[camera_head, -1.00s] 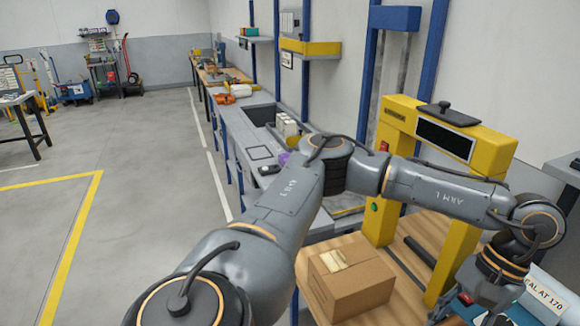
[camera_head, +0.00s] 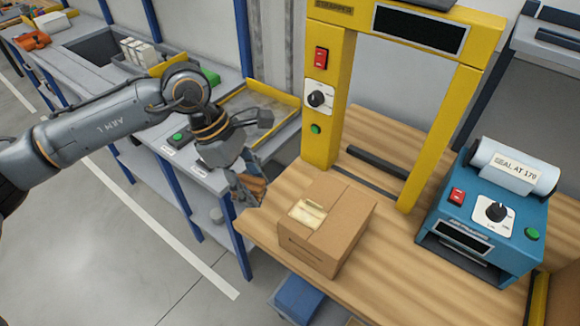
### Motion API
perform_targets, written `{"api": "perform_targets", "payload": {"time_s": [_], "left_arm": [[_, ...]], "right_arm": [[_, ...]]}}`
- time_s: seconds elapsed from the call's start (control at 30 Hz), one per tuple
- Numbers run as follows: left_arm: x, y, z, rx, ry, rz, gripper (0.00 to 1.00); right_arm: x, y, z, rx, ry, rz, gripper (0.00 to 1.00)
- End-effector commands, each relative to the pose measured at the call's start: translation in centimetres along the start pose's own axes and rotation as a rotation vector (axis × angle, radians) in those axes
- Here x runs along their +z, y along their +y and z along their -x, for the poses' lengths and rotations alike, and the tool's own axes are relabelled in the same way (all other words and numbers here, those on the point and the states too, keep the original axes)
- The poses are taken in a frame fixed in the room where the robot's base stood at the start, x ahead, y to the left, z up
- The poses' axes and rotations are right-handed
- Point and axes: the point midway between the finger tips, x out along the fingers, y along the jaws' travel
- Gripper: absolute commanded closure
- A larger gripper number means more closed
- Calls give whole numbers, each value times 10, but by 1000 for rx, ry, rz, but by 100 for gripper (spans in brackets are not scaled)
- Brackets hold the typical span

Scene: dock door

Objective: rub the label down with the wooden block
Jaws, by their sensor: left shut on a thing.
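A brown cardboard box (camera_head: 338,238) stands on the wooden bench top. A pale yellowish label (camera_head: 308,213) lies on the left part of its top, across the seam, and looks uneven. My left gripper (camera_head: 250,190) is just left of the box, by the bench's left corner, apart from the label. It is shut on a small orange-brown wooden block (camera_head: 257,186), partly hidden by the fingers. My right gripper is not in view.
A yellow strapper frame (camera_head: 322,100) stands behind the box. A blue sealer (camera_head: 482,222) with a white roll sits at the right. Bare bench top (camera_head: 385,265) lies between box and sealer. A grey side bench (camera_head: 225,180) with a shallow tray (camera_head: 262,105) is at the left.

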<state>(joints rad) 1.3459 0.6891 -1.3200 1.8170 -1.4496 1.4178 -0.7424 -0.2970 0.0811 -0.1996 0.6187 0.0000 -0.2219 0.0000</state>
Motion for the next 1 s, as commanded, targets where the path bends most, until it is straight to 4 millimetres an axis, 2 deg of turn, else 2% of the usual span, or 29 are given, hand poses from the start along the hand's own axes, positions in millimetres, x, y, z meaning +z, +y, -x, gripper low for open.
{"api": "perform_targets", "payload": {"time_s": [0.03, 0.17, 0.3, 0.43, 0.63, 1.0], "left_arm": [[12, 4, -3, 38, -2, 86, 83], [36, 17, -6, 140, -1, 326, 84], [57, 28, -8, 228, -1, 535, 84], [71, 34, -9, 280, 2, 668, 84], [77, 37, -10, 312, 4, 752, 84], [66, 37, -34, 311, 5, 757, 84]], "right_arm": [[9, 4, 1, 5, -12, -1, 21], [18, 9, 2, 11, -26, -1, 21], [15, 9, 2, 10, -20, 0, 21], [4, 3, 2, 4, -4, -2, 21], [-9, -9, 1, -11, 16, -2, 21], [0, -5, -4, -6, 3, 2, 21]]}}
